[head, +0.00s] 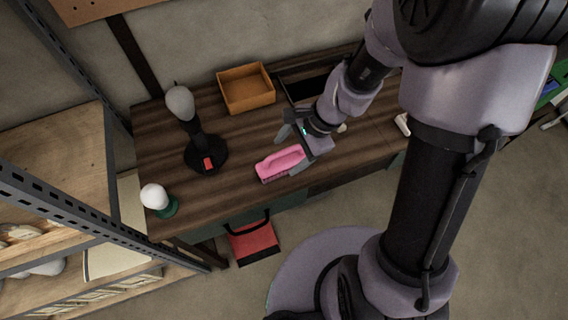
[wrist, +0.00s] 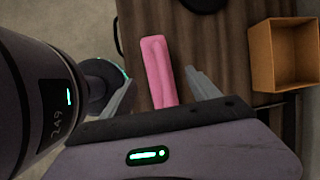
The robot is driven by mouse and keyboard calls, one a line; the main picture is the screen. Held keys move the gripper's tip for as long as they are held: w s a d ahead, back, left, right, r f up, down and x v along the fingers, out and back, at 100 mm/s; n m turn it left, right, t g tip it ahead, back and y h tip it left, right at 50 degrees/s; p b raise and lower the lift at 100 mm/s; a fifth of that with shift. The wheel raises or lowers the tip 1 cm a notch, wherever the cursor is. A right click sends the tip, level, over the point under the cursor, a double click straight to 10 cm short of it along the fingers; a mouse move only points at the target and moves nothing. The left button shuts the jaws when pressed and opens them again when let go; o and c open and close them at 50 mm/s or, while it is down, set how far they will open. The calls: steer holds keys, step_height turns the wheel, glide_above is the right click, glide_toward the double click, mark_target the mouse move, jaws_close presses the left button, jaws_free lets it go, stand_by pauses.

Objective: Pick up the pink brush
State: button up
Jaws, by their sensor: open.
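The pink brush (head: 279,164) lies on the wooden table near its front edge in the head view. In the wrist view the pink brush (wrist: 157,69) stretches away from between the fingers, its near end hidden behind my gripper's body. My gripper (head: 290,150) is open at the right end of the brush, with one finger on each side. In the wrist view my gripper (wrist: 160,90) shows its two grey fingers apart, with the brush between them. I cannot tell whether either finger touches it.
An orange-brown box (head: 246,89) stands at the back of the table (head: 235,135). A black stand with a grey top (head: 181,103) is to the left. A white ball on a green base (head: 156,197) sits at the left corner. A red dustpan-like object (head: 253,242) is below the front edge.

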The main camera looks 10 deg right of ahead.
mark_target(280, 162)
steer(key=b+x, duration=0.1)
steer(key=x, duration=0.3)
steer(key=shift+a+f+b, duration=0.15)
steer(key=shift+a+b, duration=0.05)
steer(key=shift+b, duration=0.2)
steer(key=shift+s, duration=0.1)
jaws_close()
steer(key=shift+r, duration=0.25)
